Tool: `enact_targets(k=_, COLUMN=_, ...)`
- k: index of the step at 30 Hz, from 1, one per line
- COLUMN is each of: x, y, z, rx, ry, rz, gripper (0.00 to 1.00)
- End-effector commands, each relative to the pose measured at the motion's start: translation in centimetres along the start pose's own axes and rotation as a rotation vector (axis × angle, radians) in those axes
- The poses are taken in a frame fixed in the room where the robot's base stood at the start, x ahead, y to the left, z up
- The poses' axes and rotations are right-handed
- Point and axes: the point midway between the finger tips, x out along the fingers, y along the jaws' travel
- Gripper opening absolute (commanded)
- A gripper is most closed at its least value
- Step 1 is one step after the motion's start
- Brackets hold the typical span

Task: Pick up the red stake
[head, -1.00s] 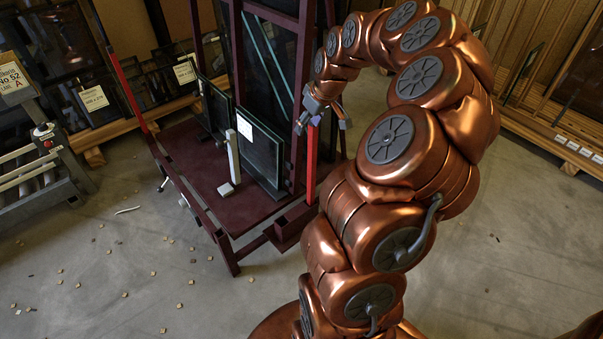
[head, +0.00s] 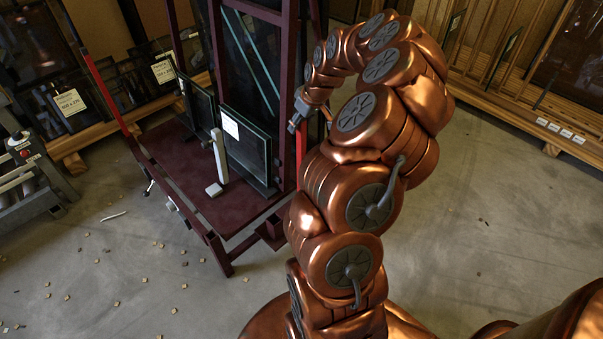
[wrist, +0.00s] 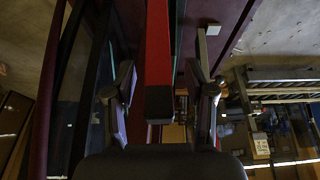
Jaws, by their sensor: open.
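The red stake (head: 301,147) stands upright at the near right corner of the dark red glass frame, its lower part partly behind my arm. In the wrist view the red stake (wrist: 158,50) runs down the middle of the picture and ends in a dark tip. My gripper (wrist: 160,85) is open, with one finger on each side of the stake in that view and a visible gap on both sides. In the head view my gripper (head: 300,117) is at the stake's upper end, mostly hidden by my arm. How deep the stake sits between the fingers is unclear.
A second red stake (head: 106,92) stands at the frame's left corner. Glass panes (head: 246,148) and a pale post (head: 217,160) stand on the dark red platform (head: 190,190). A roller stand (head: 30,165) is at the left. Small bits litter the open floor.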

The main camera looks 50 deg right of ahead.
Motion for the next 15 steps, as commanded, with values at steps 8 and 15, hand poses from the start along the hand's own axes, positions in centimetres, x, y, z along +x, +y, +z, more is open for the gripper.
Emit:
enact_targets(k=8, x=2.4, y=0.2, z=0.1, rx=0.002, ry=0.001, rz=0.003, gripper=0.54)
enact_targets(k=15, x=2.4, y=0.2, z=0.1, rx=0.002, ry=0.001, rz=0.002, gripper=0.47)
